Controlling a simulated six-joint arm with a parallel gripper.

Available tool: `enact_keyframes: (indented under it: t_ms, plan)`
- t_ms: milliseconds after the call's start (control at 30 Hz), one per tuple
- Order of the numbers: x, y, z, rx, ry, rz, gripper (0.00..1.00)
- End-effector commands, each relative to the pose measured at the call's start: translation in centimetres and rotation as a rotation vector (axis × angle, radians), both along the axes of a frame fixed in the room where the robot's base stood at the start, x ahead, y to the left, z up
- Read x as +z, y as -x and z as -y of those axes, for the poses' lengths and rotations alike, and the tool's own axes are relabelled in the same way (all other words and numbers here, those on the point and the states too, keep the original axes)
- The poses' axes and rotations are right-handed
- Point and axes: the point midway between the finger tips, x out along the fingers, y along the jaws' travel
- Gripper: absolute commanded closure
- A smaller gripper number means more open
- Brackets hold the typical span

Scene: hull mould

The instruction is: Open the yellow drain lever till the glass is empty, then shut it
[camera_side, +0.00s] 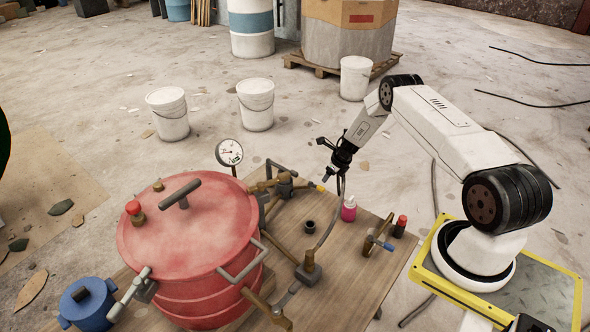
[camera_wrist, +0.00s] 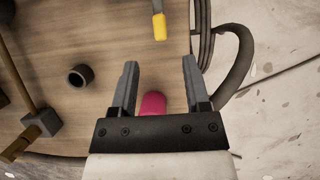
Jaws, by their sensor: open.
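The yellow drain lever shows as a yellow tip (camera_side: 320,187) on the brass valve fitting (camera_side: 284,186) beside the red pot. In the wrist view the yellow tip (camera_wrist: 159,27) hangs at the end of a grey rod, beyond my fingertips and roughly centred between them. My gripper (camera_side: 326,177) points down close to the yellow tip. In the wrist view my gripper (camera_wrist: 160,62) is open, with nothing between its fingers at the tips. I cannot make out the glass or its level in either view.
The red lidded pot (camera_side: 186,235) and a gauge (camera_side: 229,152) stand left. A pink bottle (camera_side: 349,209), black cup (camera_side: 310,227), blue-handled valve (camera_side: 378,242) and red-capped bottle (camera_side: 400,226) stand on the wooden table (camera_side: 340,285). A dark hose (camera_wrist: 232,62) curves right of my fingers.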

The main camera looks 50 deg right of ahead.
Motion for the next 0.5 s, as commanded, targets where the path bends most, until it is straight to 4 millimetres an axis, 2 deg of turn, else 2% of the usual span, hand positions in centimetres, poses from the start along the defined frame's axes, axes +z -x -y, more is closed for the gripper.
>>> enact_keyframes:
  t_ms: [267,500]
  plan:
    - [-0.3,-0.1,0.0,-0.002,-0.001,0.0,0.4]
    - [-1.5,-0.6,0.0,-0.003,-0.001,0.0,0.4]
